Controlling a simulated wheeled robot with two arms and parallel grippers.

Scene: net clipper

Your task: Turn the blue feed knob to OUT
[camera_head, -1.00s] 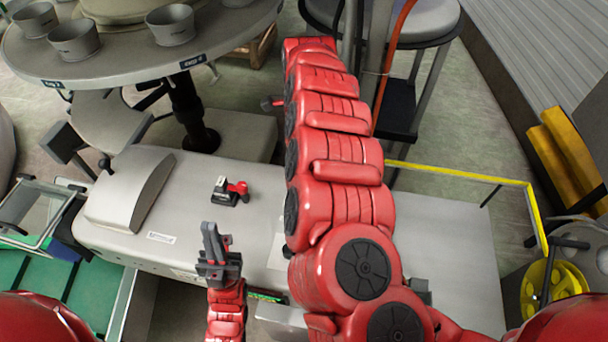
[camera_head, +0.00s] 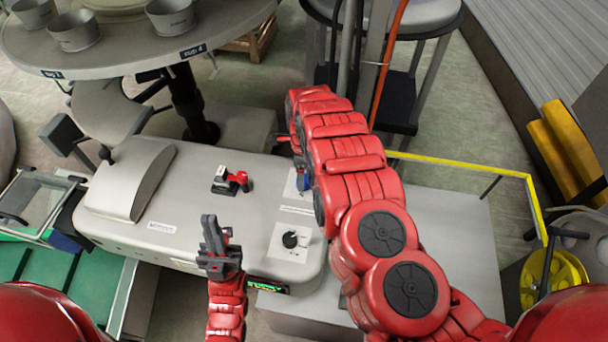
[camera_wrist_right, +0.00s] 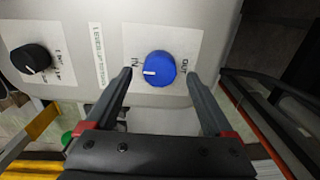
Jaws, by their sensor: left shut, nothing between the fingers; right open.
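The blue feed knob (camera_wrist_right: 158,67) sits on a white plate in the right wrist view, between the labels IN on the left and OUT on the right. Its white mark points left, to the IN side. In the head view only a bit of the blue knob (camera_head: 304,181) shows beside my right arm. My right gripper (camera_wrist_right: 160,80) is open, with one finger on each side of the knob; I cannot tell whether they touch it. In the head view that gripper is mostly hidden by its arm. My left gripper (camera_head: 211,226) is shut and empty near the machine's front edge.
A black knob (camera_head: 290,239) is on the same grey machine top (camera_head: 180,200), nearer the front. A red-handled switch (camera_head: 230,180) stands to the left of it. A round table with grey cups (camera_head: 172,18) is behind. A yellow rail (camera_head: 460,167) runs at the right.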

